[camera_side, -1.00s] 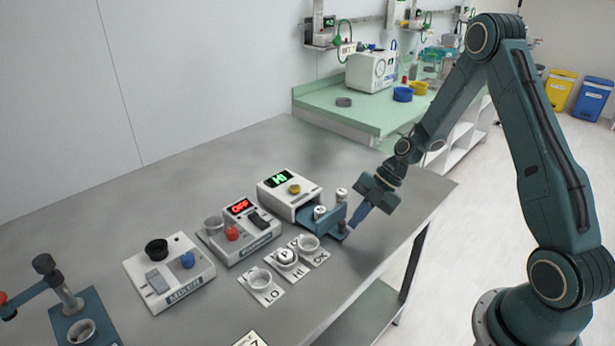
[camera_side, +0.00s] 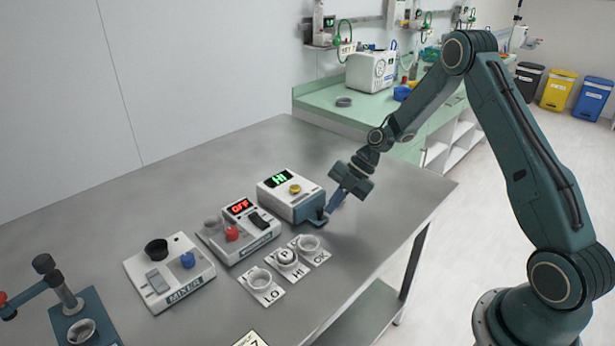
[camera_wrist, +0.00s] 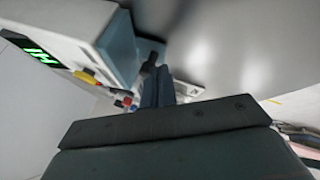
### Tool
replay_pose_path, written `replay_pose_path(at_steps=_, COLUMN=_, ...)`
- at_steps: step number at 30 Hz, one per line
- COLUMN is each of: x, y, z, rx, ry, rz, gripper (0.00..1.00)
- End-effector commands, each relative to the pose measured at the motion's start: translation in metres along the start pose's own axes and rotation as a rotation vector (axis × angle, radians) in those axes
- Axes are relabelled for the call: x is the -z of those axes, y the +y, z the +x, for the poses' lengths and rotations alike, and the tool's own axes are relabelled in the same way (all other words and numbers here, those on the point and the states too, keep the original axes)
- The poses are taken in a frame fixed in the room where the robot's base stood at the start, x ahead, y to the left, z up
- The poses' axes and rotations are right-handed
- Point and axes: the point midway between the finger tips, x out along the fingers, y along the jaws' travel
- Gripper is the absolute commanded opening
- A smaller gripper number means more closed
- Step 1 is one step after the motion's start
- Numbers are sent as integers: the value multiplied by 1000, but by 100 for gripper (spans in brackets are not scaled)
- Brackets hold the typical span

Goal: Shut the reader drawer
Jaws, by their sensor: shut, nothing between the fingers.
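The reader (camera_side: 283,190) is a white box with a green "HI" display and a yellow button; it also shows in the wrist view (camera_wrist: 65,22). A dark handle (camera_side: 320,215) stands out from the drawer front. My gripper (camera_side: 331,207) is shut and empty, its blue fingertips at the handle, seeming to touch it. The fingers (camera_wrist: 157,88) show beside the drawer front in the wrist view. The drawer's inside is hidden.
A white device with a red "OFF" display (camera_side: 262,246) stands left of the reader, and the mixer (camera_side: 160,289) beyond it. Three cups on labelled cards, one being HI (camera_side: 286,258), sit in front. The table (camera_side: 385,215) is clear to the right.

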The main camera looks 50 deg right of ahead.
Motion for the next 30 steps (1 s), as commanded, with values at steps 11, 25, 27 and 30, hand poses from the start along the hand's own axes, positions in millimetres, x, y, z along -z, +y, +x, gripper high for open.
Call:
replay_pose_path(at_steps=11, x=-3, y=8, z=3, rx=-5, ry=-3, rz=-2, gripper=0)
replay_pose_path(at_steps=25, x=-3, y=-8, z=-6, rx=0, ry=-2, rz=0, gripper=0)
replay_pose_path(at_steps=27, x=-2, y=-16, z=-11, rx=1, ry=0, rz=4, gripper=0)
replay_pose_path(at_steps=30, x=-2, y=-29, z=-18, rx=4, ry=2, rz=5, gripper=0)
